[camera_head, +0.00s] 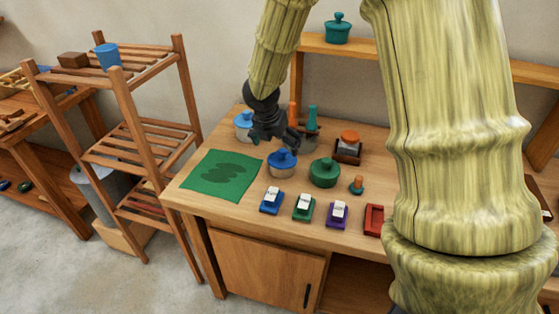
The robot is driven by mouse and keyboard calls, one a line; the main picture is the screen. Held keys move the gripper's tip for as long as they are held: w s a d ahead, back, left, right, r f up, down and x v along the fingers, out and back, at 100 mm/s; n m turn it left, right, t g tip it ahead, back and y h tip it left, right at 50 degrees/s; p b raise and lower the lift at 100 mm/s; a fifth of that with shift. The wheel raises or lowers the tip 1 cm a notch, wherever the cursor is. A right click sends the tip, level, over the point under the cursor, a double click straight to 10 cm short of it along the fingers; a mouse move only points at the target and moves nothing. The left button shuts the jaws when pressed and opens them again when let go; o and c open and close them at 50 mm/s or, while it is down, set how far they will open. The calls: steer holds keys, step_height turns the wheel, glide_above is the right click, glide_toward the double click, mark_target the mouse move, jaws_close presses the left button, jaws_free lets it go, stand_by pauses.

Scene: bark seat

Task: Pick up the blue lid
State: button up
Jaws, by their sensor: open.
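Another blue-topped pot (243,120) stands farther back, partly behind my gripper. Whether a finger touches the lid cannot be told from this view.
A green lidded pot (324,173) stands right of the blue one. Small blue (271,201), green (304,207) and purple (337,214) blocks line the front. A teal bottle (312,116) stands behind. The green cloth (218,174) lies flat at left.

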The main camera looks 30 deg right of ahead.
mark_target(281, 152)
steer(key=x, duration=0.5)
steer(key=shift+d, duration=0.1)
steer(key=shift+w+d+p+x, duration=0.15)
steer(key=shift+p+x, duration=0.15)
steer(key=shift+x, duration=0.7)
steer(key=shift+w+d+p+x, duration=0.1)
steer(key=shift+w+p+x, duration=0.15)
steer(key=shift+x, duration=0.8)
steer(key=shift+w+d+f, duration=0.1)
steer(key=shift+d+f, duration=0.05)
steer(key=shift+f, duration=0.15)
steer(key=c, duration=0.8)
steer(key=shift+r, duration=0.15)
